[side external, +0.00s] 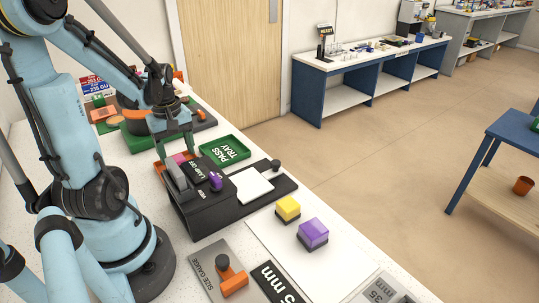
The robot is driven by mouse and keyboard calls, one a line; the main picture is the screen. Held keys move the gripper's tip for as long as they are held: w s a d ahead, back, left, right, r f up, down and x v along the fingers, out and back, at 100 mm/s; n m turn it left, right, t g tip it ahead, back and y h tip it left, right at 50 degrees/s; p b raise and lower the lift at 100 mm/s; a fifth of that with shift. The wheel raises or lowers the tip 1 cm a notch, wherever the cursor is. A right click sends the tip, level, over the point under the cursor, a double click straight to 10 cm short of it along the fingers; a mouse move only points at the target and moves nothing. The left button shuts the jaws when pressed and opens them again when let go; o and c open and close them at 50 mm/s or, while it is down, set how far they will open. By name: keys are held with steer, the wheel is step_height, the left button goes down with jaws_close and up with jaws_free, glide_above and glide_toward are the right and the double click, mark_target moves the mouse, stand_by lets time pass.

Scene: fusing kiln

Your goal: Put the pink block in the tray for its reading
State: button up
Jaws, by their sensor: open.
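The pink block (180,158) shows only in part, behind the dark viewer box and below my gripper (177,152). My gripper points down with its fingers apart, close above or around the block; I cannot tell whether they touch it. An orange tray (159,171) shows a rim and corner beside the block; the viewer hides the rest, and I cannot tell whether the block rests in it. The green tray marked PASS TRAY (224,151) lies to the right and looks empty.
The dark viewer (208,190), marked LAMP OFF and VIEW, stands in front of the gripper with a purple knob and white plate. A yellow block (288,208) and purple block (313,234) sit on a white sheet. A size gauge (222,269) lies nearer. Kiln-like equipment (139,115) stands behind.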

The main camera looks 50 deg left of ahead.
mark_target(179, 159)
step_height(179, 159, up, 8)
steer(key=w+d+m+t, duration=0.3)
steer(key=w+d+m, duration=0.2)
steer(key=d+m, duration=0.4)
steer(key=w+d+r+m+t, duration=0.1)
steer(key=w+d+m+t, duration=0.3)
steer(key=d+m, duration=0.5)
steer(key=w+d, duration=0.1)
steer(key=d, duration=0.3)
steer(key=shift+w, duration=0.25)
steer(key=shift+a, duration=0.1)
